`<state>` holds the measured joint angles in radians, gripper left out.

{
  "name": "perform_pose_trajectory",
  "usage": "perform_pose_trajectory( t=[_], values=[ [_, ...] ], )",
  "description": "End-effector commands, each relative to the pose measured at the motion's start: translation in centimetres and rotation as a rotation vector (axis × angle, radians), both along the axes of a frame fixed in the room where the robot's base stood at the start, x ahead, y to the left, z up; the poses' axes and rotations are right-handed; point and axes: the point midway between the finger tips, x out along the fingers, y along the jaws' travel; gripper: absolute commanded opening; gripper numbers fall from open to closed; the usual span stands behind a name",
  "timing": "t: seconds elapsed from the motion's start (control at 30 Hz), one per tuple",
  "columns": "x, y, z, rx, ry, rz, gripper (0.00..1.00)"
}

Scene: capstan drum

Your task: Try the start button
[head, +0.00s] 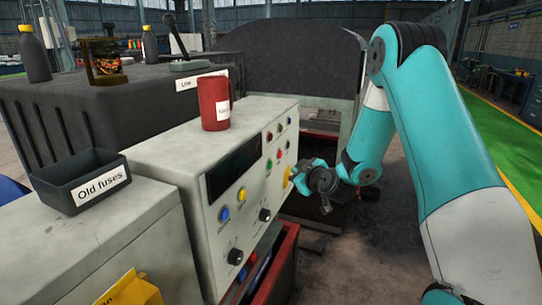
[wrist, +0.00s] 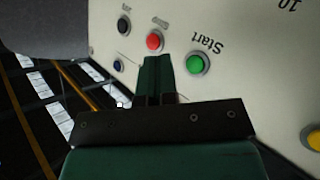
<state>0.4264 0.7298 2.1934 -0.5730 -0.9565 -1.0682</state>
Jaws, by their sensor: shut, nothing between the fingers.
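The green start button (wrist: 199,63) sits on the pale control panel (wrist: 250,60), with the word Start upside down beside it in the wrist view. My gripper (wrist: 157,62) is shut and empty. Its fingertips show just left of the green button and below a red button (wrist: 154,41). I cannot tell whether the tips touch the panel. In the head view my gripper (head: 297,174) is at the right end of the panel's front face.
Dark and blue buttons (wrist: 118,66) and a yellow button (wrist: 314,137) are on the same panel. A red mug (head: 214,103) stands on the control box (head: 165,150). An Old fuses bin (head: 82,180) is at left. An open red drawer (head: 278,262) is below the panel.

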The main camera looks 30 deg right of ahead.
Motion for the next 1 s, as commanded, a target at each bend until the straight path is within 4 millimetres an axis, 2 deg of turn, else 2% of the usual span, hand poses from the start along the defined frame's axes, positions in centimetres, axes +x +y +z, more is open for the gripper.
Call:
perform_pose_trajectory(
  t=[0.03,0.4,1.0],
  values=[
    [0.4,0.5,0.7,0.002,0.003,0.003,0.00],
    [3.2,2.6,0.3,0.001,0.000,0.003,0.00],
    [3.6,2.9,0.0,0.000,0.000,0.001,0.00]
  ],
)
